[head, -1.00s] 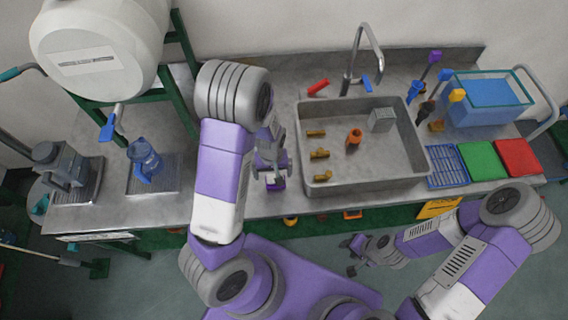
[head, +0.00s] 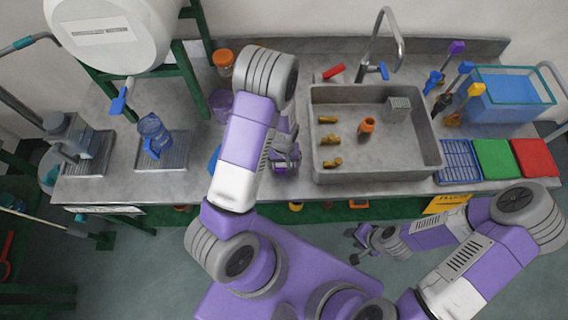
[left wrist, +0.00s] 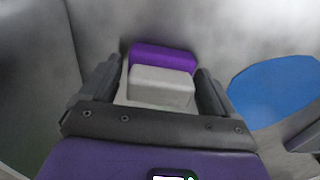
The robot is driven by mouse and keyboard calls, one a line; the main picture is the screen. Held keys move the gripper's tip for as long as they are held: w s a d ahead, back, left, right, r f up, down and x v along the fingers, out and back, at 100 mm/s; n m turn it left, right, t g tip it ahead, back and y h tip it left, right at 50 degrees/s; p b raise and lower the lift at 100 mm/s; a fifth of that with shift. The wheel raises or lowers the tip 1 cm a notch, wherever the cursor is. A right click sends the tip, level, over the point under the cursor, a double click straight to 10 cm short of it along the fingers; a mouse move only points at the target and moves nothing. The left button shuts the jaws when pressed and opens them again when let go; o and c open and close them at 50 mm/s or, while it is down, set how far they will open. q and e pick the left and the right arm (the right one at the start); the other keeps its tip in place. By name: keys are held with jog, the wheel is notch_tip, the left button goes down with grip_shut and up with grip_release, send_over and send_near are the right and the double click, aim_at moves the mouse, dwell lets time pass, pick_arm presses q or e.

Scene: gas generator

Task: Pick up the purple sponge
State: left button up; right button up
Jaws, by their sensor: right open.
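The purple sponge (left wrist: 163,58) shows in the left wrist view, with a pale grey-white block-shaped part in front of it. It sits between the two fingers of my left gripper (left wrist: 157,90). The fingers stand at its sides with little or no gap; I cannot tell whether they press on it. In the head view my left gripper (head: 284,163) is low over the counter, just left of the sink, and mostly hides the sponge. My right gripper (head: 358,242) is open and empty, in front of the counter.
The sink (head: 375,165) is right of my left gripper and holds several brown fittings, an orange piece and a grey block. A blue jug (head: 153,133) stands to the left. A blue round thing (left wrist: 275,88) lies beside my left gripper. A blue bin (head: 505,100) stands at back right.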

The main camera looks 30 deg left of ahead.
pick_arm(q)
jog(key=c, duration=0.8)
jog(key=shift+r, duration=0.1)
notch_tip(320, 180, up, 10)
jog(key=shift+f+p, duration=0.1)
jog(key=shift+p, duration=0.75)
